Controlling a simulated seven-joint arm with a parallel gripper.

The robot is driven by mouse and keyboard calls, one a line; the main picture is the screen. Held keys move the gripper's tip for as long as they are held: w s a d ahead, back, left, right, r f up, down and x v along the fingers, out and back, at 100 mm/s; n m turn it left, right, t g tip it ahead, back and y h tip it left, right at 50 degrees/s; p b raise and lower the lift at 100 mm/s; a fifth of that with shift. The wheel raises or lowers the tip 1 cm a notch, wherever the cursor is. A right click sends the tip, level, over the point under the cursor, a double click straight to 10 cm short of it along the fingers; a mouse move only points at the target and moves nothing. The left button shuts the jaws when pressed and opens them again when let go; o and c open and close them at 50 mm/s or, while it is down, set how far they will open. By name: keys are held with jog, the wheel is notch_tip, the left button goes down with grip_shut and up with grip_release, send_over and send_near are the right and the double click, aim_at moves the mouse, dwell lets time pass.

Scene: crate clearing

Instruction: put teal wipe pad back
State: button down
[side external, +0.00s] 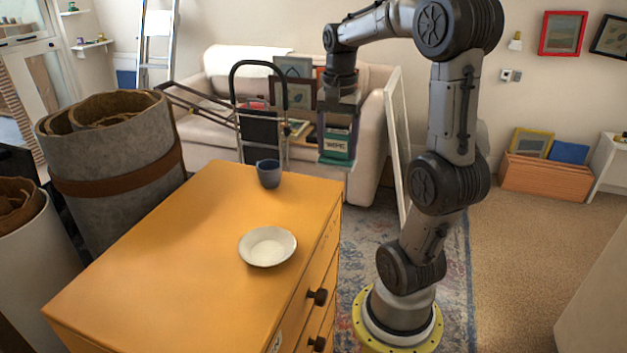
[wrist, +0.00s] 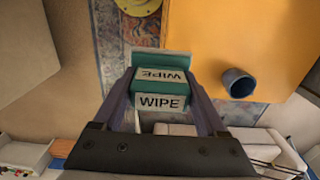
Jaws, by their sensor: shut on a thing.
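The teal wipe pad (side external: 337,146) is a teal block with a white band lettered "WIPE". My gripper (side external: 338,128) is shut on it and holds it in the air, to the right of the far end of the orange dresser top. In the wrist view the wipe pad (wrist: 162,92) sits between the two fingers of my gripper (wrist: 163,105), with lettering on two of its faces. The floor and a patterned rug show below it.
The orange dresser (side external: 160,255) carries a dark blue cup (side external: 268,174) near its far edge and a white bowl (side external: 267,246) nearer the middle. The cup also shows in the wrist view (wrist: 239,83). The dresser's left side is bare. A black-handled trolley stands behind it.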

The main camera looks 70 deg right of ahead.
jog(key=w+d+f, duration=0.2)
jog(key=d+f, duration=0.1)
jog(key=w+d+f, duration=0.2)
jog(key=w+d, duration=0.1)
jog(key=w+d+f, duration=0.3)
jog(key=shift+w+d+f, duration=0.15)
jog(key=shift+d+f, duration=0.1)
jog(key=shift+f, duration=0.05)
jog(key=shift+w+d+f, duration=0.2)
jog(key=shift+d+f, duration=0.05)
jog(key=shift+f, duration=0.05)
jog(key=shift+w+d+f, duration=0.1)
jog(key=shift+f, duration=0.75)
jog(key=shift+w+d+f, duration=0.1)
jog(key=shift+f, duration=0.7)
jog(key=shift+f, duration=0.3)
grip_release()
